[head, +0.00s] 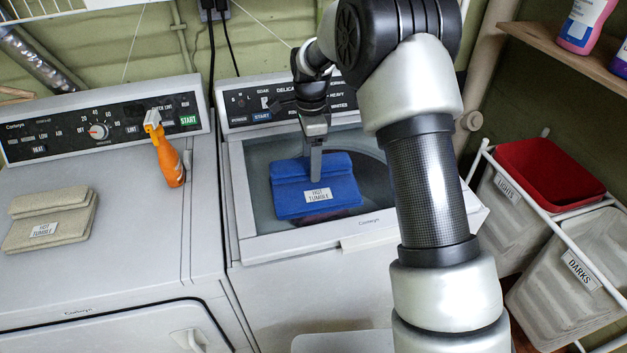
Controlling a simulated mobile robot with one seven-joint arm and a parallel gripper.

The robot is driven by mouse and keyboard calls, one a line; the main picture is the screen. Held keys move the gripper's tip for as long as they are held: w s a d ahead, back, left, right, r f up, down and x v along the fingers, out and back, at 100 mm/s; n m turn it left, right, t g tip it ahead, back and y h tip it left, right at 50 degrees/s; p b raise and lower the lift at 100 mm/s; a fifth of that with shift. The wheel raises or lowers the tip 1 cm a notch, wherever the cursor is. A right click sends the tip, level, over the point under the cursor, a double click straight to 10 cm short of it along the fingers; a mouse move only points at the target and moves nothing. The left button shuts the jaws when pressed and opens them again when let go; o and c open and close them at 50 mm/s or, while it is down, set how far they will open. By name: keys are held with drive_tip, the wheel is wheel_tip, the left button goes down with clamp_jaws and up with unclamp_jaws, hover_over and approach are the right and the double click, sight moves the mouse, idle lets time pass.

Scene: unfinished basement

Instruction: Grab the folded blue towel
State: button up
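The folded blue towel (342,196) lies on the dark glass lid of the washer, the right of the two machines. A white label on its front reads "HOT TUMBLE". My gripper (316,178) points down over the towel's middle, its finger overlapping the towel's upper part in the head view. The fingers show nearly edge-on as one grey strip, so I cannot tell whether they are open or shut, or whether they touch the towel. My gripper hides a narrow strip of the towel.
A beige folded towel (58,212) and an orange spray bottle (167,158) are on the dryer at left. The control panel (262,102) rises behind the washer lid. Hampers (568,276), one holding a red bin (548,172), and a wooden shelf (560,45) with bottles are at right.

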drive_tip(key=c, duration=1.6)
